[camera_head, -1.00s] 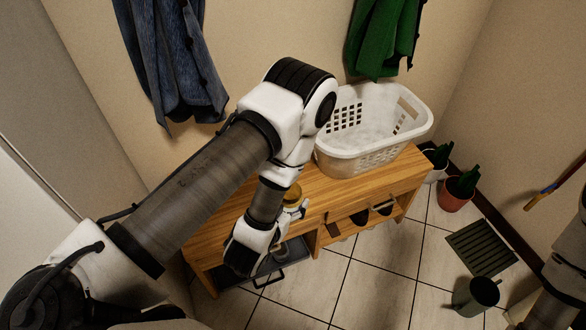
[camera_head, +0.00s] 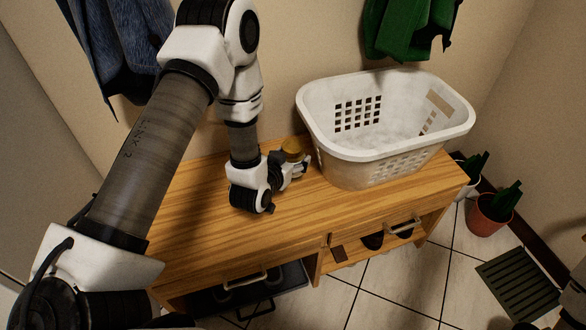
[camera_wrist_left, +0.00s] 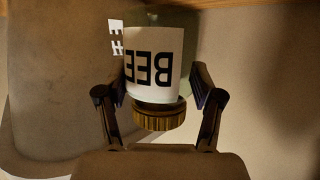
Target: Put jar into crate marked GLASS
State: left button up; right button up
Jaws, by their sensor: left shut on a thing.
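The jar (camera_head: 292,147) has a gold lid and a pale label reading "BEE". It stands lid-up just left of the white basket, over the wooden bench top. My left gripper (camera_head: 297,166) reaches it from the left and is shut on it. In the left wrist view the jar (camera_wrist_left: 155,60) sits between the two fingers, its lid toward the palm side of the picture. I cannot tell whether its base touches the bench. No crate marked GLASS is readable in these frames. My right gripper is not in view.
A white laundry basket (camera_head: 345,150) stands on the wooden bench (camera_head: 215,225), close to my left gripper. A dark tray (camera_head: 285,282) lies low under the bench. A red pot (camera_head: 488,215) and a slatted mat (camera_head: 518,285) are on the tiled floor. Coats hang above.

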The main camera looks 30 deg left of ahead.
pick_arm(q)
jog(key=f+b, duration=0.1)
jog(key=f, duration=0.1)
jog(key=w+f, duration=0.1)
jog(key=f, duration=0.1)
jog(key=shift+a+b, duration=0.15)
jog(key=shift+b, duration=0.25)
jog(key=shift+r, duration=0.15)
jog(key=o, duration=1.3)
jog(key=shift+c, duration=0.2)
